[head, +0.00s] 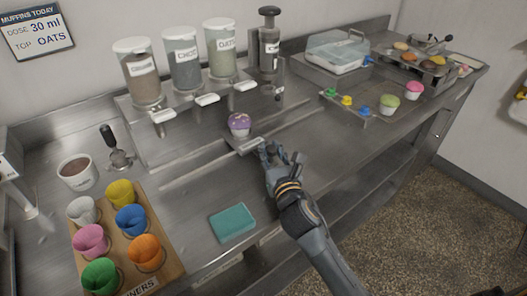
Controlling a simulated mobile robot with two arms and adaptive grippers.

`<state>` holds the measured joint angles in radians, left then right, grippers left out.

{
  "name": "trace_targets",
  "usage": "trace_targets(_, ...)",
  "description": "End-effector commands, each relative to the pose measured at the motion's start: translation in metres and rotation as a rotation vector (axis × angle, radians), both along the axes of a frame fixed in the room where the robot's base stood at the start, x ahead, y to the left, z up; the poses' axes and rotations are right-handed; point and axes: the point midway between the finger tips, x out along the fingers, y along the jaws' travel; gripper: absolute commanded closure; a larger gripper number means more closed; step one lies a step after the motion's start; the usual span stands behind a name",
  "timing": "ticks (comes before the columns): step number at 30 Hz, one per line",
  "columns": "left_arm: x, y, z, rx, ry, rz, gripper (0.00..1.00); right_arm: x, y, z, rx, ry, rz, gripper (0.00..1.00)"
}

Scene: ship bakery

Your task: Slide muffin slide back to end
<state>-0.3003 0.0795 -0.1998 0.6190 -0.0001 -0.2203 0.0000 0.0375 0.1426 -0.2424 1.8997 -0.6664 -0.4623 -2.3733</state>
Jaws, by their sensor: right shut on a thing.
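The muffin slide (229,139) is a small metal carriage on a straight rail (198,173) that runs along the counter in front of the dispensers. The slide stands around the middle of the rail, below and right of the OATS dispenser (222,52). My right gripper (268,152) is at the slide's front handle (251,146) and is shut on it; the fingers hide part of the handle. My left gripper is not in view.
A teal sponge (232,223) lies left of my right forearm. A liner board (166,249) with colored cups fills the front left. A pump dispenser (269,45) stands behind the rail's right part.

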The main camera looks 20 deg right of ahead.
Motion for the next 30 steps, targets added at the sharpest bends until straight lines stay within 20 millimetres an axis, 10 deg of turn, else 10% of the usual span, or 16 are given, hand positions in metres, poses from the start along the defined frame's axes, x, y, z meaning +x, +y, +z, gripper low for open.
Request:
trace_targets(12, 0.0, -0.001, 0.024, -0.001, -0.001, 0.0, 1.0, 0.037, -0.105, 0.001, -0.013, 0.003, -0.007, 1.0)
trace_targets(30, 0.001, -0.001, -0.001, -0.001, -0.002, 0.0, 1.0, 0.085, -0.238, -0.003, -0.005, 0.002, -0.008, 1.0)
